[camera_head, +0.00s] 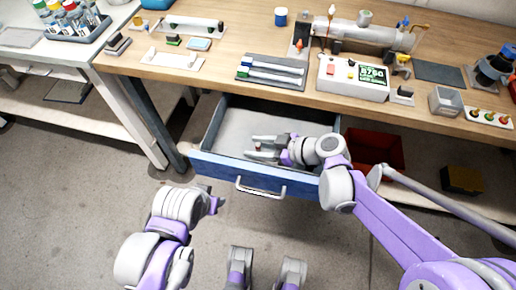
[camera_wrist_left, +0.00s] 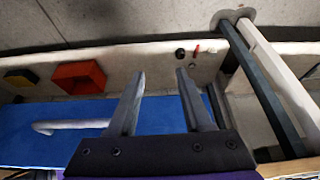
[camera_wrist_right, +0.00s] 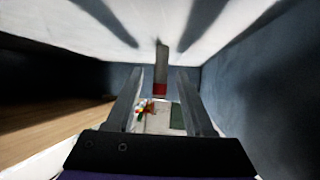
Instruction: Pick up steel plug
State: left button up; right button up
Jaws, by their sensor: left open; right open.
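The steel plug (camera_wrist_right: 161,62) is a grey piece with a red band at its lower end. In the right wrist view it lies between and just beyond the fingertips of my right gripper (camera_wrist_right: 158,75), inside the open drawer. In the head view my right gripper (camera_head: 262,147) is low in the drawer (camera_head: 249,178), fingers apart, and the plug is mostly hidden there. I cannot tell whether a finger touches it. My left gripper (camera_wrist_left: 158,80) is open and empty, outside the drawer at its left front; it also shows in the head view (camera_head: 216,200).
The drawer has a blue front and a metal handle (camera_head: 261,188). The wooden bench (camera_head: 225,75) above carries a reactor (camera_head: 365,33), a display box (camera_head: 353,78) and trays. A red bin (camera_head: 375,150) and a yellow-topped box (camera_head: 462,180) stand below. The floor in front is clear.

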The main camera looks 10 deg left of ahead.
jog(key=shift+x, duration=1.4)
grip_shut()
